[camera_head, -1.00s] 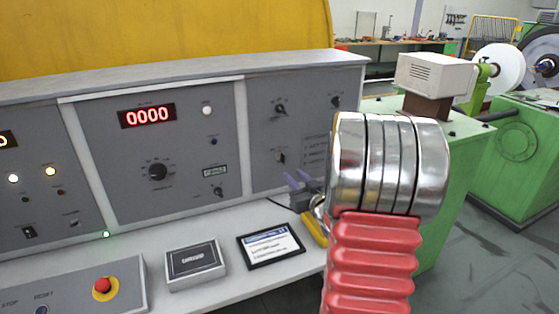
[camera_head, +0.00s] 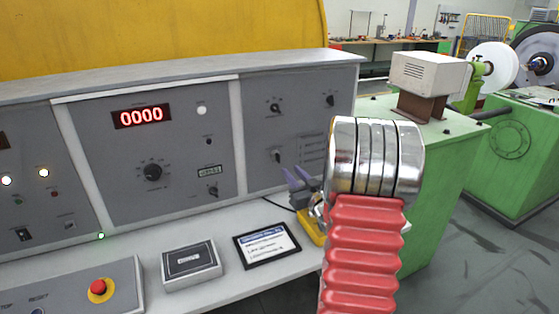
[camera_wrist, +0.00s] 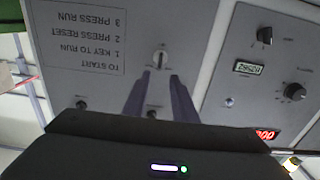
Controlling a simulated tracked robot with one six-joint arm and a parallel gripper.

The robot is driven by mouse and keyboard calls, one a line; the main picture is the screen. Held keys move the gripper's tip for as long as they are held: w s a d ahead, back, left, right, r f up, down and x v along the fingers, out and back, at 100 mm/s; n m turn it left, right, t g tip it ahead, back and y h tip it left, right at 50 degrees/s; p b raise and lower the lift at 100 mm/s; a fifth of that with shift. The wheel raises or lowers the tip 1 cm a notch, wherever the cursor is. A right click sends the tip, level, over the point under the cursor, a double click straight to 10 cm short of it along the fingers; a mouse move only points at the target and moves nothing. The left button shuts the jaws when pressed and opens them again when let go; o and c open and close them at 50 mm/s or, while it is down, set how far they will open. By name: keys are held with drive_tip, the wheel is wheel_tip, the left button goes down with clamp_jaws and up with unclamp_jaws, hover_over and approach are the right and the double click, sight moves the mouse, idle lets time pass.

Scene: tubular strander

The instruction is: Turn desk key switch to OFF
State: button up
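The desk key switch (camera_head: 277,156) sits on the right grey panel of the console, left of the instruction text. My gripper (camera_head: 302,182) has two purple fingers and is in front of and below the switch in the head view. In the wrist view my gripper (camera_wrist: 160,78) is open, with an empty gap lined up below the switch. The fingertips look apart from it. Any OFF or RUN marks around the switch are too small to read.
Other knobs (camera_head: 276,108) share the panel. The desk holds a framed card (camera_head: 267,246), a grey box (camera_head: 190,264) and a red emergency button (camera_head: 99,288). A yellow-handled thing (camera_head: 311,230) lies under my gripper. Green machinery (camera_head: 420,150) stands at right.

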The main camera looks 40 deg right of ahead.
sight(279, 158)
drive_tip(key=x, duration=1)
drive_tip(key=shift+w, duration=0.25)
drive_tip(key=shift+d, duration=0.1)
clamp_jaws()
